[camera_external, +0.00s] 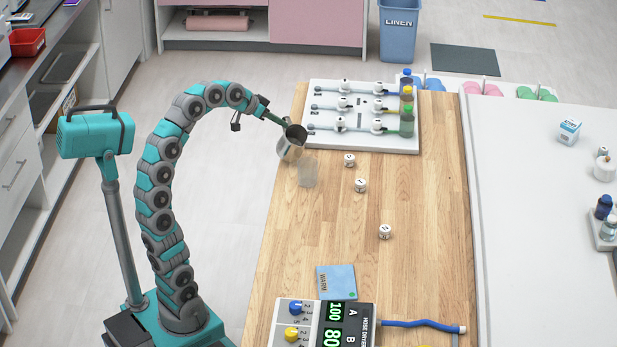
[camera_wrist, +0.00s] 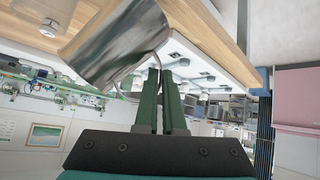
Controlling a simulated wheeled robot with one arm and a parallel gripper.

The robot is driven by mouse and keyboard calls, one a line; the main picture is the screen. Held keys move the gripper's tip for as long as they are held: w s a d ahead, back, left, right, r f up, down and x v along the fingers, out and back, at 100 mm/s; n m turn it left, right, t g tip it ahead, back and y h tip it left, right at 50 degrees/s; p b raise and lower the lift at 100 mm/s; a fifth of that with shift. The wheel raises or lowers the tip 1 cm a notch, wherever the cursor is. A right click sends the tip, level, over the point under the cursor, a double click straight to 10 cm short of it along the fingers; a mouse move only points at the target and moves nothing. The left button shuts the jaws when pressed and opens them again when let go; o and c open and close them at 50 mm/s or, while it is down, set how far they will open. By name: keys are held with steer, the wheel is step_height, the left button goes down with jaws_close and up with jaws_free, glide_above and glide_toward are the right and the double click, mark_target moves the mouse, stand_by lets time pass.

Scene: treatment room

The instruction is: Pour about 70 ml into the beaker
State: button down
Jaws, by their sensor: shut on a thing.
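My gripper (camera_external: 279,121) is shut on the handle of a shiny metal jug (camera_external: 289,150). The jug hangs off the end of my arm, tilted, beside the table's left edge. A clear beaker (camera_external: 308,173) stands on the wooden table just below and to the right of the jug. Its fill level is too faint to tell, and no stream of liquid can be made out. In the wrist view the green fingers of my gripper (camera_wrist: 160,80) close on the handle, and the tilted jug (camera_wrist: 115,45) fills the upper left.
A white panel (camera_external: 345,141) with valves and several capped bottles lies at the table's far end. A blue WARM cloth (camera_external: 336,282) and a hose dryer box (camera_external: 322,325) are nearer. The wooden middle is mostly clear.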

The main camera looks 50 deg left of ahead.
mark_target(287, 118)
steer(key=shift+s+d+r+m+y, duration=0.2)
steer(key=shift+d+r+m+y, duration=0.1)
steer(key=shift+d+r+y, duration=0.35)
steer(key=shift+s+d+r+m+t+y, duration=0.15)
steer(key=shift+d+r+m+y, duration=0.15)
steer(key=shift+r, duration=0.2)
steer(key=shift+d+r+m+t+y, duration=0.1)
steer(key=shift+d+r+m+y, duration=0.05)
steer(key=shift+d+r+y, duration=0.3)
steer(key=shift+s+d+r+m+t+y, duration=0.15)
steer(key=shift+r+m+y, duration=0.1)
steer(key=shift+r, duration=0.3)
steer(key=shift+d+r+m+y+b, duration=0.35)
steer(key=shift+d+r+m, duration=0.1)
steer(key=shift+r, duration=0.2)
steer(key=shift+d+r+t, duration=0.2)
steer(key=shift+r+t, duration=0.1)
steer(key=shift+s+d+r+m+t+y+b, duration=0.2)
steer(key=shift+d+r+m+t+y+b, duration=0.15)
steer(key=shift+d+r+m+y, duration=0.45)
steer(key=shift+s+d+r+t+y, duration=0.15)
steer(key=shift+d+r+y, duration=0.1)
steer(key=shift+d, duration=0.3)
steer(key=shift+s+d+r+t+y, duration=0.15)
steer(key=shift+d+r+y, duration=0.1)
steer(key=shift+d, duration=0.25)
stand_by(1.2)
